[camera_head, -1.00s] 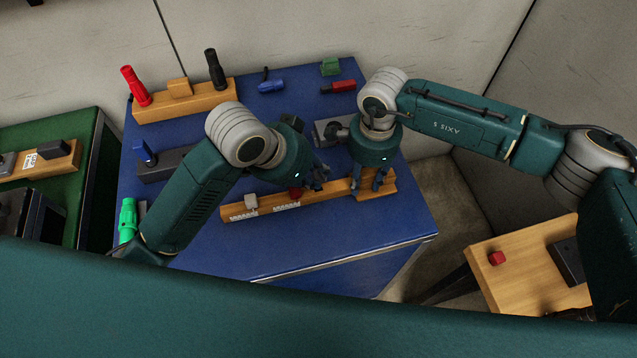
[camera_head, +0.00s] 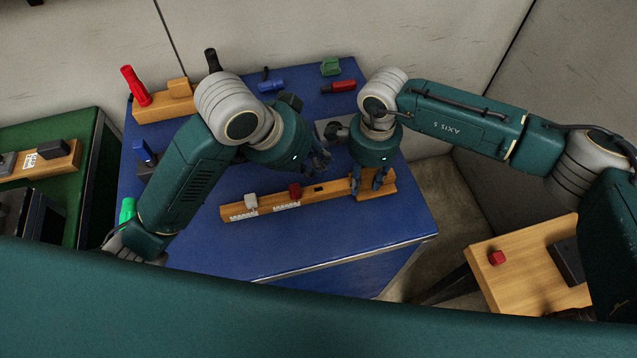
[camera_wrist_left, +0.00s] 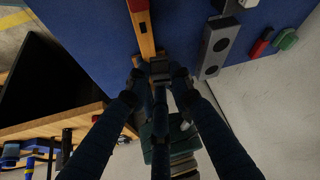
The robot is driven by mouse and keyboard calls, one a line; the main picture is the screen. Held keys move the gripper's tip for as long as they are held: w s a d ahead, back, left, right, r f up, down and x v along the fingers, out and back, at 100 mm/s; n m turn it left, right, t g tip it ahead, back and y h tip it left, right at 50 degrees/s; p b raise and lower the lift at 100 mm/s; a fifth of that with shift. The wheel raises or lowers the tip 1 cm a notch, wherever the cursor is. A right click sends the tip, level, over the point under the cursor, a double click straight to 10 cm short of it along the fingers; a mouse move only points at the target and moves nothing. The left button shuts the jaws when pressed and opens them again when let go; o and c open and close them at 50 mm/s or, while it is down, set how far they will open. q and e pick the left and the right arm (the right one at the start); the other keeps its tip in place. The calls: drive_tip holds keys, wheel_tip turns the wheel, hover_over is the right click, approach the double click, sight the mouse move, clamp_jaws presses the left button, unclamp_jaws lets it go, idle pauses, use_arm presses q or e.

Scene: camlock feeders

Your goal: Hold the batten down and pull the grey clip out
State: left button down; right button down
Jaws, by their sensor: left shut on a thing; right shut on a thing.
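The wooden batten (camera_head: 270,208) lies on the blue table top, with a pale grey clip (camera_head: 251,201), a red clip (camera_head: 295,190) and an empty dark slot (camera_head: 318,188) along it. My right gripper (camera_head: 368,183) is shut on the batten's wider right end. My left gripper (camera_head: 322,162) is above and behind the slot, clear of the batten. In the left wrist view its fingers are shut on a dark grey clip (camera_wrist_left: 160,70); the batten (camera_wrist_left: 146,42) shows beyond. In the head view the held clip is mostly hidden by the fingers.
A grey block with round holes (camera_wrist_left: 215,45) lies beside the batten. Red (camera_head: 343,86), blue (camera_head: 271,86) and green (camera_head: 330,67) parts lie at the table's back. The blue front area (camera_head: 290,240) is free.

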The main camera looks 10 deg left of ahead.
drive_tip(key=shift+f, duration=0.1)
idle(0.4)
use_arm(q)
drive_tip(key=a, duration=1.2)
drive_tip(key=shift+f, duration=0.1)
use_arm(e)
drive_tip(key=c, duration=0.6)
unclamp_jaws()
drive_tip(key=shift+o, duration=0.2)
drive_tip(key=o, duration=0.5)
drive_tip(key=shift+r, duration=0.2)
